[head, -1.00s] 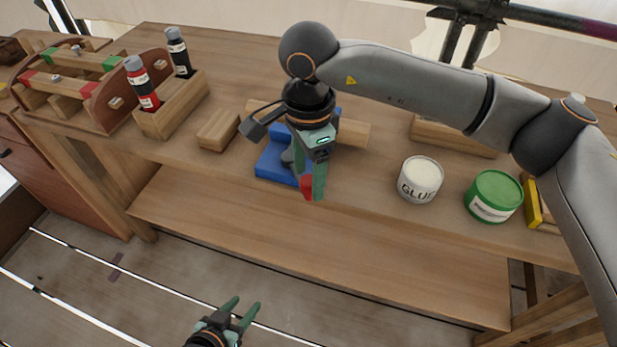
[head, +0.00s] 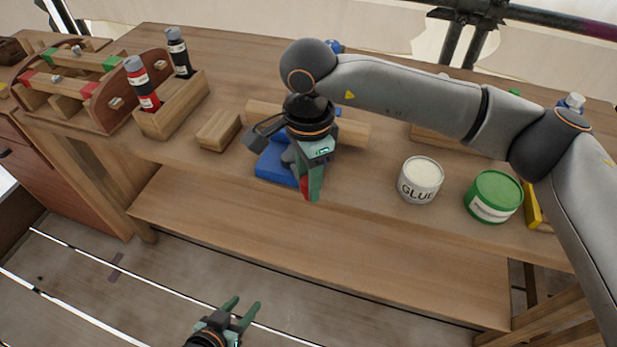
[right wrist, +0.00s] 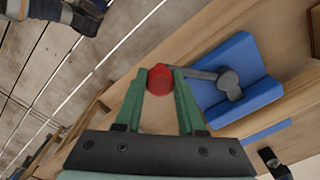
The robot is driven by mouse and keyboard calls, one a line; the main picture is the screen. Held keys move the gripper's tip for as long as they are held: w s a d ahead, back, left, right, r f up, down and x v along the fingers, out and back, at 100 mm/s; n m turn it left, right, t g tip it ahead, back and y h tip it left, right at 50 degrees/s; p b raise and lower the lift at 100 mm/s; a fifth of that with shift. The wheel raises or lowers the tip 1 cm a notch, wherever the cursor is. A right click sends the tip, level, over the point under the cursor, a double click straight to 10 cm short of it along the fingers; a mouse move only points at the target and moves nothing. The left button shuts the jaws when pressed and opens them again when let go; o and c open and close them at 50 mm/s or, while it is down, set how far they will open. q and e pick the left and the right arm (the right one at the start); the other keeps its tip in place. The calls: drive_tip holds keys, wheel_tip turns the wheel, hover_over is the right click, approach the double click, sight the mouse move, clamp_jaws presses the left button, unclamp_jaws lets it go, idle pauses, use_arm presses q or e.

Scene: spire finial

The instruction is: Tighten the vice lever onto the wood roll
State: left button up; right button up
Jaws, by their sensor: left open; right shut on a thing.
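The blue vice (head: 272,164) sits at the front edge of the workbench, partly hidden by my right gripper. It also shows in the right wrist view (right wrist: 240,70), with a grey lever (right wrist: 200,73) that ends in a red knob (right wrist: 160,80). My right gripper (head: 308,190) is shut on the red knob, with one green finger on each side of it. The wood roll (head: 352,131) lies across the vice, and my wrist hides its middle. My left gripper (head: 241,308) is open and empty, low in front of the bench over the floor.
A glue tin (head: 420,180) and a green tin (head: 494,197) stand right of the vice. A small wood block (head: 218,132) and a wooden box (head: 172,110) with two bottles lie to the left. A lower shelf (head: 310,250) is clear.

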clamp_jaws()
use_arm(q)
drive_tip(key=shift+f, duration=0.15)
use_arm(e)
drive_tip(key=shift+a, duration=0.15)
idle(0.6)
use_arm(q)
drive_tip(key=shift+w+a+f+b, duration=0.2)
drive_tip(key=shift+f+b, duration=0.45)
drive_tip(key=shift+b, duration=0.4)
drive_tip(key=shift+w+a+f+b, duration=0.1)
drive_tip(key=shift+a+f+b, duration=0.1)
drive_tip(key=shift+f+b, duration=0.6)
use_arm(e)
drive_tip(key=w+a+m, duration=0.1)
drive_tip(key=a+m, duration=0.9)
drive_tip(key=m, duration=0.1)
drive_tip(key=shift+w+m, duration=0.15)
drive_tip(key=shift+m, duration=0.15)
use_arm(q)
drive_tip(key=shift+r, duration=0.2)
use_arm(e)
drive_tip(key=o, duration=0.9)
unclamp_jaws()
